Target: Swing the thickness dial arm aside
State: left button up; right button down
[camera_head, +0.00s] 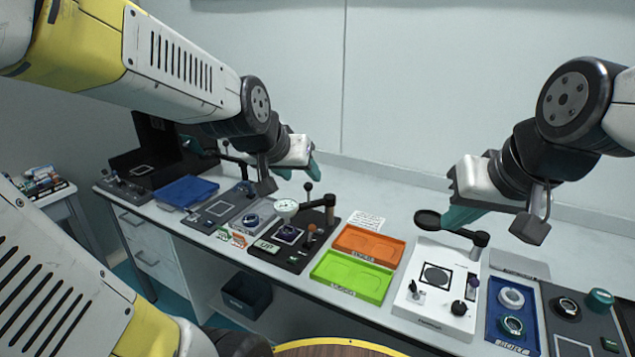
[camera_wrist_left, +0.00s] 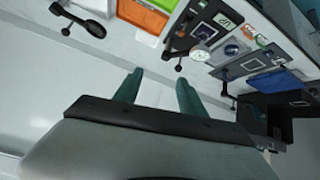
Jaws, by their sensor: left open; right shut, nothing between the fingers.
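The thickness dial arm is a dark bar with a round white-faced dial (camera_head: 287,206) at its left end.
An orange tray (camera_head: 375,231) and a green tray (camera_head: 331,291) lie right of the dial station. A grey station (camera_head: 198,224) and a blue tray (camera_head: 190,182) stand left. A blue tray with rings (camera_head: 493,335) is far right. The rear bench strip looks mostly clear.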

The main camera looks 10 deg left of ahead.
aim_at(308, 189)
pick_arm(q)
jog(key=w+f+t+y, duration=0.15)
jog(key=w+f, duration=0.25)
jog(key=w, duration=0.5)
jog(key=w+f+t+h, duration=0.1)
jog(key=w+f+t, duration=0.25)
jog(key=w, duration=0.45)
jog(key=w+f+t+y, duration=0.1)
jog(key=f, duration=0.2)
jog(key=w+a+f+t+y, duration=0.1)
jog(key=f, duration=0.3)
jog(key=w+a+f+t+y, duration=0.1)
jog(key=f+t+y, duration=0.1)
jog(key=f, duration=0.1)
jog(key=shift+w+a+f, duration=0.15)
jog(key=shift+w+f, duration=0.1)
jog(key=shift+w, duration=0.15)
jog(key=w, duration=0.7)
jog(key=shift+w+a, duration=0.25)
jog(key=shift+a, duration=0.2)
grip_shut()
